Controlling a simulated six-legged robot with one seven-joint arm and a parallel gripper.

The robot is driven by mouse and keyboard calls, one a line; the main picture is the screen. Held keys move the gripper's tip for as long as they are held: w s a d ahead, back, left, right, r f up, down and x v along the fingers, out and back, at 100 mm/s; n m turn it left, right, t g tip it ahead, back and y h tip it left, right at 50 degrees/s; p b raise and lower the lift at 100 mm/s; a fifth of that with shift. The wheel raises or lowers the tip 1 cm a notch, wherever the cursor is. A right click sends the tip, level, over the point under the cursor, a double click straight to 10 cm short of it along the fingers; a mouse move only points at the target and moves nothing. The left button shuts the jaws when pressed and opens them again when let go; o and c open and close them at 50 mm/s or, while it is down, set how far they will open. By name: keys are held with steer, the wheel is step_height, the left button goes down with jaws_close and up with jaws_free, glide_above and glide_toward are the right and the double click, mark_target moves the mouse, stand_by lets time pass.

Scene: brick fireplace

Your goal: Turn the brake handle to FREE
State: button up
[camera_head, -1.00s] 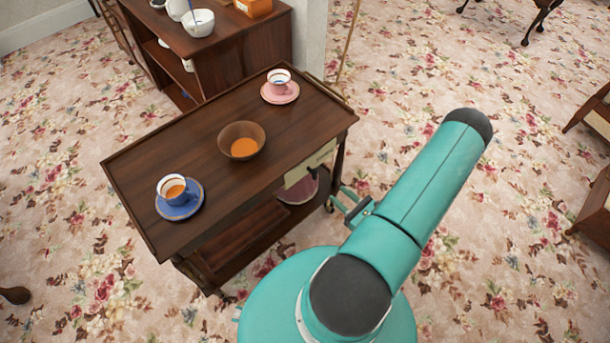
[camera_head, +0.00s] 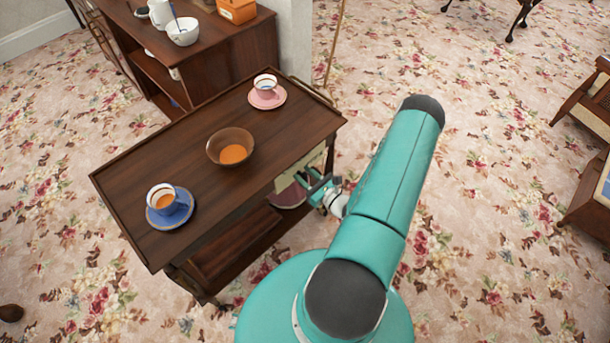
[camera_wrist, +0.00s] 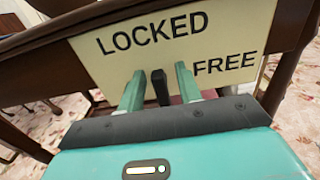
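The brake handle (camera_wrist: 160,87) is a short black lever at the cream plate on the trolley's side. In the wrist view it stands nearly upright, below the word LOCKED and left of the word FREE on the label plate (camera_wrist: 112,70). The plate also shows in the head view (camera_head: 290,176), partly covered by my gripper. My gripper (camera_wrist: 159,84) has its two green fingers apart, one on each side of the handle, with gaps visible. In the head view my gripper (camera_head: 314,183) is at the plate, and the handle's pivot is hidden.

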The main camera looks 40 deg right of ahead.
steer(key=shift+w, duration=0.15)
jaws_close()
